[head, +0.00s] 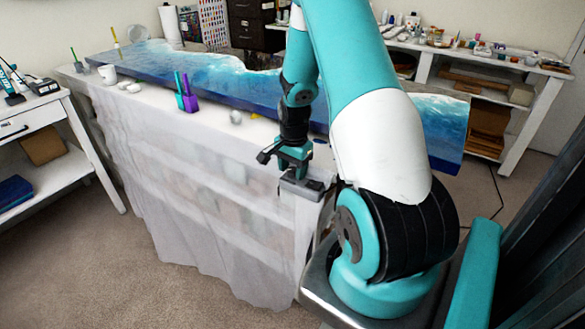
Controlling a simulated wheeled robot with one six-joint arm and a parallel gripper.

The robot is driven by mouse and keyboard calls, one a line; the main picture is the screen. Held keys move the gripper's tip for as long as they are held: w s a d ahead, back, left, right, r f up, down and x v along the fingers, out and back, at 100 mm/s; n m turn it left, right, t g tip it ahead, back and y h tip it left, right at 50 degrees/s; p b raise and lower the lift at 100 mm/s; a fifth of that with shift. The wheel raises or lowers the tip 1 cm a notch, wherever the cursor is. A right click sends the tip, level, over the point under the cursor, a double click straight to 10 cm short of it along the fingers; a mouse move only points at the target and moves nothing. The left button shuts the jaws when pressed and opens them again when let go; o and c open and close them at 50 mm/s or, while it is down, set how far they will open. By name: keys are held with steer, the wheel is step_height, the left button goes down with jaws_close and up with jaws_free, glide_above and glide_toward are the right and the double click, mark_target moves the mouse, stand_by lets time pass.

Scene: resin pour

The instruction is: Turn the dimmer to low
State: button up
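My gripper (277,163) is at the front right corner of the long covered table, pointing down and to the left. One dark finger shows at its left. The other finger is hard to make out, so its opening cannot be told. A grey box-like device (303,186) sits at the table corner just below my gripper. It may be the dimmer, but its knob and setting cannot be seen. I cannot tell whether my gripper touches it. My arm hides the table area behind and to the right.
A long blue-and-white wave-patterned resin slab (215,80) lies on the table, which is draped in translucent sheeting (210,200). A white side desk (40,115) is at left. Carpet in front is clear.

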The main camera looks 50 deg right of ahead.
mark_target(294, 171)
steer(key=shift+o, duration=0.4)
steer(key=shift+r, duration=0.1)
steer(key=shift+r, duration=0.25)
step_height(294, 171, up, 17)
steer(key=shift+s+f+b, duration=0.15)
steer(key=shift+s+b, duration=0.1)
steer(key=shift+b, duration=0.2)
